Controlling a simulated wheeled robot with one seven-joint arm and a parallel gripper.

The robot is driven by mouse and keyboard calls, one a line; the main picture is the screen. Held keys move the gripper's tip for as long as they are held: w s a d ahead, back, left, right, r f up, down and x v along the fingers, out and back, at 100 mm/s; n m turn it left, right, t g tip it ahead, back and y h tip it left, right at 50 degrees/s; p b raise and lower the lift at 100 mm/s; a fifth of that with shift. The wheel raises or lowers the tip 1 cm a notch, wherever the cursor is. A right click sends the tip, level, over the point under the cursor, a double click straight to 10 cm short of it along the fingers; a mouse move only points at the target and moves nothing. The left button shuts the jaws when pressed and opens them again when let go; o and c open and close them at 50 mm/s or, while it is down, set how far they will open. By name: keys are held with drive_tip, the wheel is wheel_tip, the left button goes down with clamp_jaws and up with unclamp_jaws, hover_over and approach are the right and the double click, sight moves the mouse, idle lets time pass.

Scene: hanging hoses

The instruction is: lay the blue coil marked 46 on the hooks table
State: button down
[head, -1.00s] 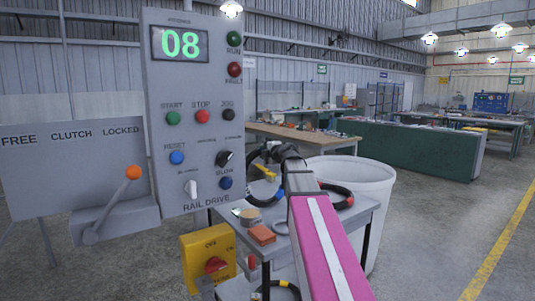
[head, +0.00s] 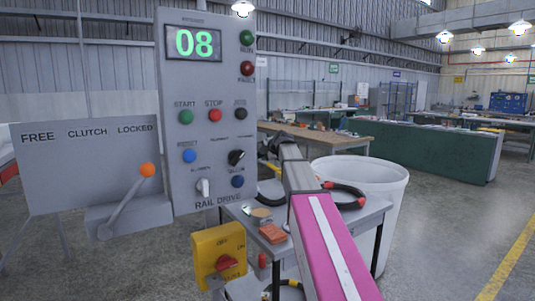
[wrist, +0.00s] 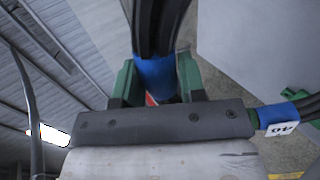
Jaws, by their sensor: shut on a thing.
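In the wrist view my gripper (wrist: 157,82) has its green fingers closed around a blue band (wrist: 154,74) on a dark hose (wrist: 158,22). A second blue band with a white tag (wrist: 281,129) shows at the right on dark hose; its number is tilted and hard to read, perhaps 40 or 46. In the head view my gripper (head: 270,149) is small and partly hidden by my arm, above the far left of a grey table (head: 371,216). Part of a black hose loop (head: 266,190) shows below it. I cannot tell whether this loop touches the table.
A black coil with red bands (head: 350,188) lies on the grey table, with an orange block (head: 272,233) near its front left. A white bin (head: 391,190) stands behind. The rail drive panel (head: 208,130) and clutch lever (head: 126,200) stand close on the left. Floor at right is clear.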

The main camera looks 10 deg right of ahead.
drive_tip(key=shift+g+h, duration=0.4)
drive_tip(key=shift+g, duration=0.5)
drive_tip(key=x, duration=0.4)
drive_tip(key=shift+w+a+r, duration=0.15)
drive_tip(key=shift+w+r, duration=0.15)
drive_tip(key=shift+w, duration=0.1)
drive_tip(key=shift+w+a+f+g+h, duration=0.6)
drive_tip(key=shift+w+f+g, duration=0.7)
drive_tip(key=shift+f, duration=1.45)
drive_tip(key=shift+w+a+f+g+h, duration=0.6)
drive_tip(key=shift+w+f+g, duration=0.65)
drive_tip(key=shift+f, duration=1.45)
drive_tip(key=shift+w+a+f+g+h, duration=0.4)
drive_tip(key=shift+w+f+g+h, duration=0.4)
drive_tip(key=shift+f+g, duration=1.4)
drive_tip(key=shift+f+t, duration=0.55)
drive_tip(key=c, duration=0.6)
unclamp_jaws()
